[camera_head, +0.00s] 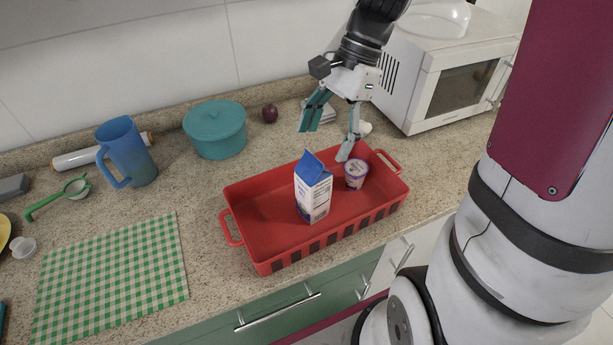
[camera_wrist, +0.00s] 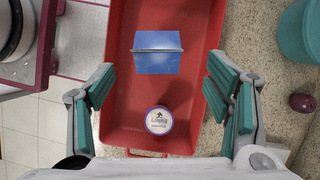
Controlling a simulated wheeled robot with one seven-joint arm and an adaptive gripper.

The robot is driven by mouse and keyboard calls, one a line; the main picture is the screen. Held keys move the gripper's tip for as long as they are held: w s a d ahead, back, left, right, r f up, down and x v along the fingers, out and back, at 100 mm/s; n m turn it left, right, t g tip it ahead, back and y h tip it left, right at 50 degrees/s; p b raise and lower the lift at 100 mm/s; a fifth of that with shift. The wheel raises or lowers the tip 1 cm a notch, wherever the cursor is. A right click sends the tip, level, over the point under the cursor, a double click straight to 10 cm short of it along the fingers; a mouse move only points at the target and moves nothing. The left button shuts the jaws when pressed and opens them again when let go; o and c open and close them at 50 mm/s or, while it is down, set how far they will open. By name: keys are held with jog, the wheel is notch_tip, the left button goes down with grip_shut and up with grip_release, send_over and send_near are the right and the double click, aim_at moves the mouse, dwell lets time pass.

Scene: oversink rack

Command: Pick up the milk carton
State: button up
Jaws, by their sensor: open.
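The milk carton (camera_head: 313,190) is white and blue with a blue gable top. It stands upright inside a red tray (camera_head: 240,237) on the counter. In the wrist view the carton's blue top (camera_wrist: 157,53) shows from above, ahead of and between my fingers. My gripper (camera_head: 328,145) is open and empty, above the tray's back edge and behind the carton in the head view. In the wrist view its teal-padded fingers (camera_wrist: 160,88) are spread wide on both sides, touching nothing.
A small yogurt cup (camera_head: 356,174) stands in the tray right of the carton, close to my fingers; it also shows in the wrist view (camera_wrist: 159,120). A teal pot (camera_head: 215,130), a blue pitcher (camera_head: 127,155), a red onion (camera_head: 270,113) and a white microwave (camera_head: 450,80) stand around.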

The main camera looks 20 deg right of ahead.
aim_at(308, 178)
jog(key=x, duration=0.4)
jog(key=shift+a+f, duration=0.15)
jog(key=shift+f, duration=0.05)
jog(key=shift+s+x, duration=0.15)
jog(key=shift+x, duration=1.15)
jog(key=shift+s+x, duration=0.1)
jog(key=shift+x, duration=1.25)
jog(key=shift+a+r, duration=0.1)
jog(key=shift+a, duration=0.05)
jog(key=shift+c, duration=0.6)
grip_shut()
